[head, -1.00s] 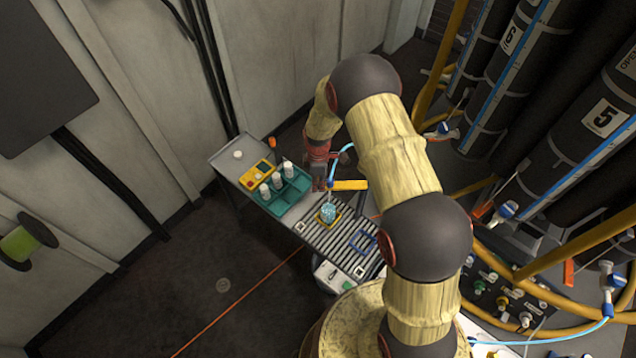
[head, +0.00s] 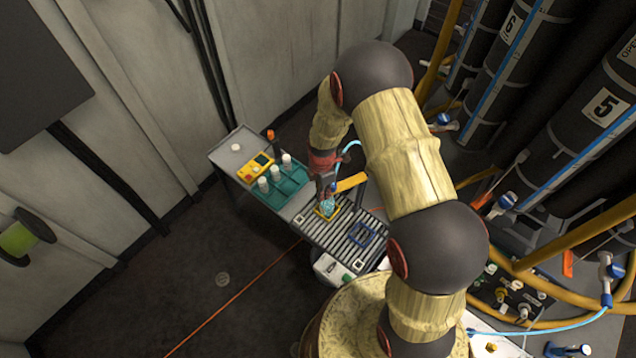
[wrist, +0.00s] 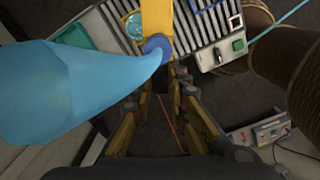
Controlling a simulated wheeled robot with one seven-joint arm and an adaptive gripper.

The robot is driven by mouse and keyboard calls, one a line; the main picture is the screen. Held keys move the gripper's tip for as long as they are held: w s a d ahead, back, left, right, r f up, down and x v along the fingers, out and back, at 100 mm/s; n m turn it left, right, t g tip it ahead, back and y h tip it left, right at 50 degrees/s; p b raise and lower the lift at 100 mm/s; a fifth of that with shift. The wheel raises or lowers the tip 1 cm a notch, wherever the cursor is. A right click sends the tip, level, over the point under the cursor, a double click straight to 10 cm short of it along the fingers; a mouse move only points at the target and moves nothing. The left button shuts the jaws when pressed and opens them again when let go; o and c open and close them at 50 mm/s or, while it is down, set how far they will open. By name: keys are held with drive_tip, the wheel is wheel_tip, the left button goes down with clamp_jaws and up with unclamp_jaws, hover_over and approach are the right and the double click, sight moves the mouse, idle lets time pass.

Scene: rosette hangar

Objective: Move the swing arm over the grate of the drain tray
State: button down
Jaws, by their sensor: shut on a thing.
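The swing arm (head: 350,182) is a short yellow bar beside the grate. In the wrist view its yellow bar (wrist: 157,18) ends in a round blue tip, with a light blue hose (wrist: 80,85) running from it. My gripper (head: 326,190) is shut on the swing arm near this blue end; the exact contact is hard to see. My gripper's fingers (wrist: 163,82) also show in the wrist view. The drain tray's slatted grate (head: 345,240) lies under and in front. A bluish glass (head: 326,206) stands on it in a yellow square frame, partly hidden by my gripper.
A teal rack (head: 285,187) with white bottles, a yellow meter (head: 255,168) and an orange-topped item (head: 271,136) stand at the tray table's far left. A blue square frame (head: 362,236) lies on the grate. Dark cylinders (head: 570,130) stand at right.

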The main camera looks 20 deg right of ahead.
drive_tip(key=s+d+n, duration=0.2)
drive_tip(key=s+n, duration=0.3)
drive_tip(key=s, duration=0.1)
drive_tip(key=shift+s+d, duration=0.3)
drive_tip(key=shift+d, duration=0.05)
drive_tip(key=c, duration=1.7)
unclamp_jaws()
wheel_tip(320, 180, up, 12)
